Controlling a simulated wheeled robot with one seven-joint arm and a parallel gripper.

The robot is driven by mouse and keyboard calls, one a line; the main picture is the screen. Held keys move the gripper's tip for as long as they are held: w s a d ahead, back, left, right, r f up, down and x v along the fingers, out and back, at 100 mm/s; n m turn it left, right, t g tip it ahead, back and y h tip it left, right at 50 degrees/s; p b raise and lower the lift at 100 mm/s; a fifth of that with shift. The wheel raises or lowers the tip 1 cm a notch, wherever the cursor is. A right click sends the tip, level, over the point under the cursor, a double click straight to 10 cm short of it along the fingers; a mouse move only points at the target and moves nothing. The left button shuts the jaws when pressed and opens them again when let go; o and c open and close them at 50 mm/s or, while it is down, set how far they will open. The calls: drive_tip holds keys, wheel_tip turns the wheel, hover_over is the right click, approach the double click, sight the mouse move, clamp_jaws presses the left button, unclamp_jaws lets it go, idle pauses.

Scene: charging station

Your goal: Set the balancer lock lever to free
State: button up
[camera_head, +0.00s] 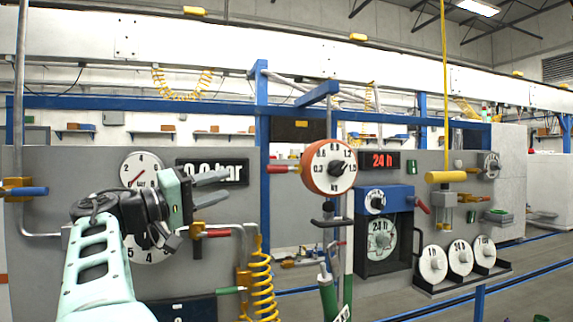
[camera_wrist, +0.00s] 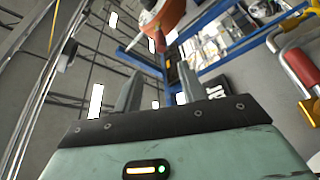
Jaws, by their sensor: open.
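The balancer (camera_head: 328,167) is an orange round body with a white dial, hung under a blue bracket arm. A short red lever (camera_head: 282,169), which looks like its lock lever, sticks out level from its left side. My gripper (camera_head: 222,185) is left of the lever, in front of the grey panel, with its fingers pointing right. It is open and empty, apart from the lever. In the wrist view, the fingers (camera_wrist: 161,84) are spread, and part of the orange balancer (camera_wrist: 168,14) shows beyond them at the top. Lever markings are not readable.
A red-handled valve (camera_head: 215,233) on a pipe sits just below my gripper. A yellow coiled hose (camera_head: 262,280) hangs right of it. A blue post (camera_head: 262,130) stands behind the lever. A black hook (camera_head: 325,222) hangs under the balancer. A blue-topped timer box (camera_head: 385,192) stands to the right.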

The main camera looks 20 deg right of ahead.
sight(282, 167)
drive_tip(key=p+x, duration=0.5)
drive_tip(key=x, duration=1.1)
drive_tip(key=shift+r, duration=0.2)
drive_tip(key=shift+w+d, duration=0.2)
drive_tip(key=shift+d, duration=0.35)
clamp_jaws()
